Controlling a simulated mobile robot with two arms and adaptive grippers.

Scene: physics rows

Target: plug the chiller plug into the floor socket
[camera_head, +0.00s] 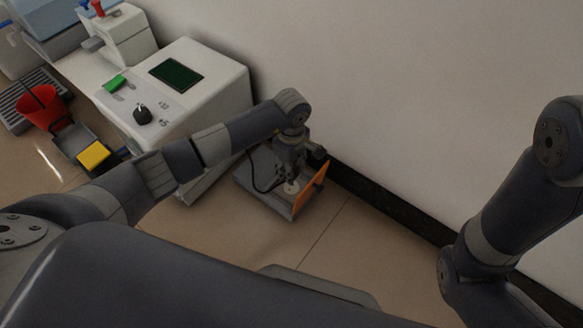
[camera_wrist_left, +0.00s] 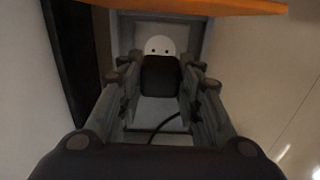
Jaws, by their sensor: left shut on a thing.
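My left gripper (camera_head: 291,178) points down over the floor socket box, and its fingers (camera_wrist_left: 160,82) are shut on the dark chiller plug (camera_wrist_left: 160,76). The black cable (camera_wrist_left: 166,124) runs from the plug; in the head view it loops left of the gripper. The grey floor socket box (camera_head: 262,198) has its orange lid (camera_head: 311,188) standing open on the right. The white round socket (camera_head: 291,188) shows in the wrist view (camera_wrist_left: 160,43) with both holes uncovered, just beyond the plug. The plug's pins are hidden. My right arm shows at the right, but its gripper is out of view.
The white chiller (camera_head: 215,88) with a dark screen stands left of the socket box. A wall with a dark skirting (camera_head: 385,204) runs behind. A red bucket (camera_head: 42,106) and a dustpan with a yellow block (camera_head: 94,155) are at left. The tiled floor (camera_head: 345,245) in front is clear.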

